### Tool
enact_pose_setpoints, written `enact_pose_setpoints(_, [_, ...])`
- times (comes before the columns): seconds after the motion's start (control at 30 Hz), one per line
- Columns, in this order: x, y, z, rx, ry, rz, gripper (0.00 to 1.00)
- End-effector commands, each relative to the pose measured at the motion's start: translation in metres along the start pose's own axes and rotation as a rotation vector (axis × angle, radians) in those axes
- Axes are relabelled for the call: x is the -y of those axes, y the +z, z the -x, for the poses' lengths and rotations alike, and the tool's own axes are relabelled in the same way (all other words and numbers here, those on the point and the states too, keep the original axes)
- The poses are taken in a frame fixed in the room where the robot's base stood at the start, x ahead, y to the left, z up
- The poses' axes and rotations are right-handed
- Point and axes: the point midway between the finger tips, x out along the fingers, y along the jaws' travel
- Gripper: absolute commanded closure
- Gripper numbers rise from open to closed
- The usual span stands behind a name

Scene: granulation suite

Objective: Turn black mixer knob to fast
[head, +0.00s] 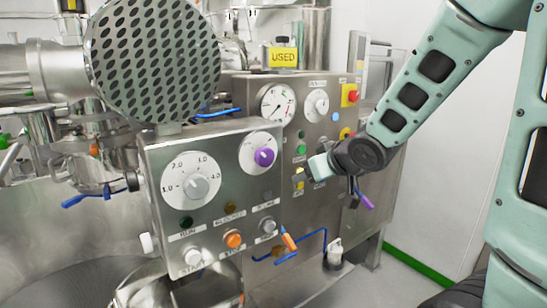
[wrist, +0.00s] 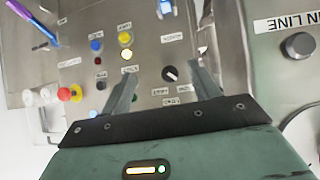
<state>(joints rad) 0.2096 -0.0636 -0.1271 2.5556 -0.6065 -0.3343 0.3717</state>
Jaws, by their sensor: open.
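The black mixer knob (wrist: 169,74) is a small round knob with a pale pointer mark, on the steel panel in the wrist view. Small labels sit around it, too small and turned to read surely. My gripper (wrist: 163,70) is open, one finger on each side of the knob in the picture. I see no contact, and the gap between fingers and knob cannot be judged. In the head view my gripper (head: 309,174) is in front of the right-hand panel, and the black knob cannot be made out there.
A nearer steel panel with a white dial (head: 190,185) and a purple knob (head: 264,156) stands left of my gripper. A red button (head: 352,95) is above it. A grey knob (wrist: 299,45) sits on a panel at the right of the wrist view.

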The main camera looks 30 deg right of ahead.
Motion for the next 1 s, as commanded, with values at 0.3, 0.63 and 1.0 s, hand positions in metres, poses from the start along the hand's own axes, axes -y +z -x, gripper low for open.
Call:
enact_pose_setpoints(0.3, [-0.013,-0.043,0.021,-0.235,-0.103,0.004,0.39])
enact_pose_setpoints(0.63, [-0.009,-0.054,-0.006,-0.233,-0.112,0.003,0.39])
enact_pose_setpoints(1.0, [-0.005,-0.061,-0.022,-0.233,-0.122,0.0,0.39])
